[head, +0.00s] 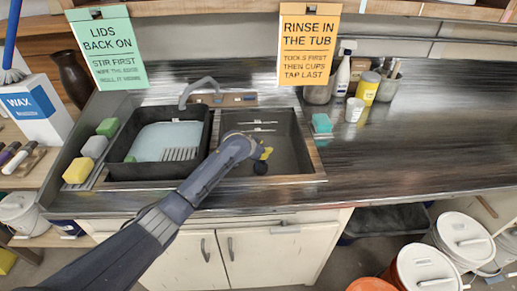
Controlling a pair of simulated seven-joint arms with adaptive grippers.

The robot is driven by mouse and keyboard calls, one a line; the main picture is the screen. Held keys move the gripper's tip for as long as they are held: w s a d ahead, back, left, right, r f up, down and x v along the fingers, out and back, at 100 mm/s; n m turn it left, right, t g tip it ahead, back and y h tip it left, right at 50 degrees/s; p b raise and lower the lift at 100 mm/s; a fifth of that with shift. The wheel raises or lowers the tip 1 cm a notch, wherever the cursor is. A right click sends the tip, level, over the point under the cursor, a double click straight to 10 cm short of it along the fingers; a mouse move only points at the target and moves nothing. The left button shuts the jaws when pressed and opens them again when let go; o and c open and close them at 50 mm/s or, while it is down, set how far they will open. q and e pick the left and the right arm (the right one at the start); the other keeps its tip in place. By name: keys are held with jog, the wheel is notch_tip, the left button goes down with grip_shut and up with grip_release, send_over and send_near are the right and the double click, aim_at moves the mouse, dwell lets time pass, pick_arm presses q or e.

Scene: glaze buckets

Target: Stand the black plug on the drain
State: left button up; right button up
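My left arm reaches in from the lower left, and my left gripper (264,156) is over the right-hand sink basin. A small dark round thing (260,168), which looks like the black plug, shows just below the fingertips. I cannot tell whether it is held or rests on the basin floor, nor whether the fingers are open or shut. A small yellow patch shows at the fingers. The drain cannot be made out separately; my gripper and the dark thing may cover it. My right gripper is not in view.
The right basin (301,172) has raised walls around my gripper. A black tub (120,172) fills the left basin. Sponges (94,147) line its left side. A tap (199,83) stands behind. A teal sponge (322,123) and jars stand right; the counter (440,125) beyond is clear.

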pick_arm(q)
jog(key=v, duration=1.2)
